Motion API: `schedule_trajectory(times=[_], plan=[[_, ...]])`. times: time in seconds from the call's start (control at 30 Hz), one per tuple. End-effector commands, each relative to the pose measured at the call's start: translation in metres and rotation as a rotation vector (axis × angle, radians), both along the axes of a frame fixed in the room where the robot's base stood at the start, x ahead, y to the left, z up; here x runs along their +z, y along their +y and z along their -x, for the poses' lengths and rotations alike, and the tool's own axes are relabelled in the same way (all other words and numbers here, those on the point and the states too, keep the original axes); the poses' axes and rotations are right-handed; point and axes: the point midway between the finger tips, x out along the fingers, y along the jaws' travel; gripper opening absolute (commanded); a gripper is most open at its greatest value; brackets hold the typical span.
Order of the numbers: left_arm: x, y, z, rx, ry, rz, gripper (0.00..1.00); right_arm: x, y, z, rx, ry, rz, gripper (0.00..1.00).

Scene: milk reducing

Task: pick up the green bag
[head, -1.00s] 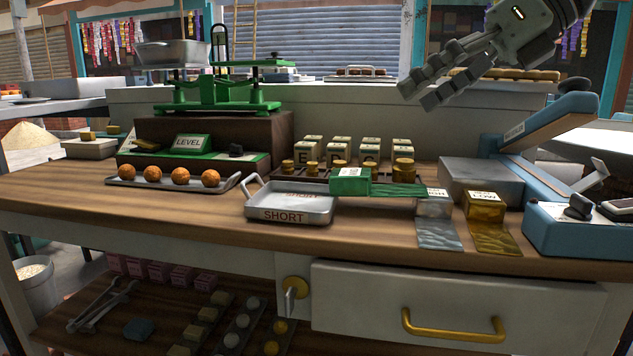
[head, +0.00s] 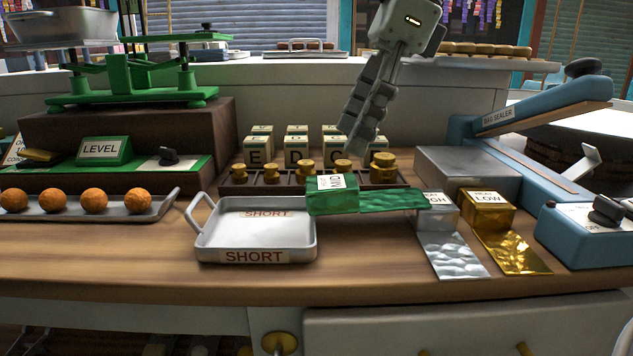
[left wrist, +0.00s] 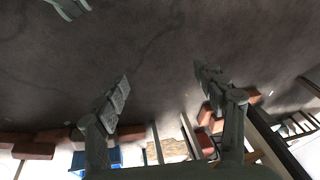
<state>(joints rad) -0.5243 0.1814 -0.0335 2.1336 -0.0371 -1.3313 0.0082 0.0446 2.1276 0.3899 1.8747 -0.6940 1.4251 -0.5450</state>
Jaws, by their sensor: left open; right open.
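The green bag (head: 392,200) lies on the wooden counter, with a green block (head: 332,194) with a white label at its left end. My right gripper (head: 359,148) hangs from above, fingers pointing down, above and behind the bag and apart from it. It is empty, and its fingers overlap each other from this side. My left gripper is out of the head view. In the left wrist view my left gripper (left wrist: 163,80) has its two fingers wide apart, with nothing between them and grey floor beyond.
A tray (head: 255,256) marked SHORT stands left of the bag. Silver (head: 452,256) and gold (head: 512,252) bags lie to its right, near a blue bag sealer (head: 590,236). Brass weights (head: 343,170) stand just behind. A green scale (head: 130,95) is at the left.

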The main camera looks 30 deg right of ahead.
Motion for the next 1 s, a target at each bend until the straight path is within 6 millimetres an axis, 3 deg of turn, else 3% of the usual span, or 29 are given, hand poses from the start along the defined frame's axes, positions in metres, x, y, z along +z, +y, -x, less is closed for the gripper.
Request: schedule_trajectory(times=[0.53,0.87,1.0], plan=[[0.008,0.000,0.001,0.001,-0.003,-0.005,0.70,-0.066,0.018,-0.004,-0.001,0.001,-0.001,0.74],[0.008,0.001,0.001,0.002,-0.004,-0.004,0.70,-0.073,0.021,-0.007,-0.001,-0.001,-0.001,0.74],[0.008,0.001,0.001,0.002,-0.004,-0.005,0.70,-0.073,0.021,-0.007,-0.001,-0.001,-0.001,0.58]])
